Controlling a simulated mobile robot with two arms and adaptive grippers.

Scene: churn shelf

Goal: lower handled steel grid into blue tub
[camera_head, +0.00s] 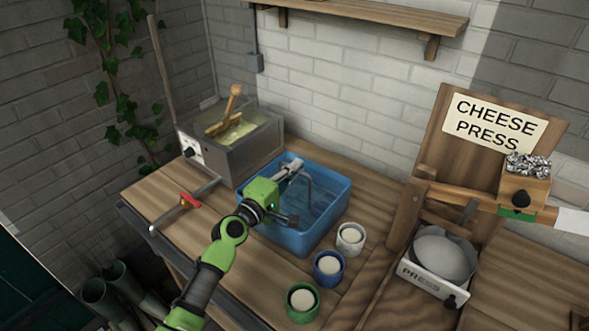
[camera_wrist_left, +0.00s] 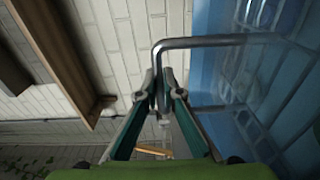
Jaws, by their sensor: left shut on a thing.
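The steel grid's bent handle (camera_head: 310,186) rises inside the blue tub (camera_head: 297,241), which stands on the wooden bench. My left gripper (camera_head: 294,167) is over the tub and is shut on the handle. In the left wrist view, the handle (camera_wrist_left: 205,42) bends above the closed fingers (camera_wrist_left: 160,85), and the blue tub (camera_wrist_left: 300,75) fills the right side. Thin grey wires of the grid show faintly there against the blue. Most of the grid is hidden in the head view, and I cannot tell its exact height in the tub. My right gripper is out of view.
A steel vat (camera_head: 245,150) with a wooden paddle stands behind left of the tub. White (camera_head: 351,238), blue (camera_head: 328,268) and green (camera_head: 302,303) cups stand close to its front right. The cheese press (camera_head: 435,265) is at the right. A shelf (camera_head: 375,14) hangs above.

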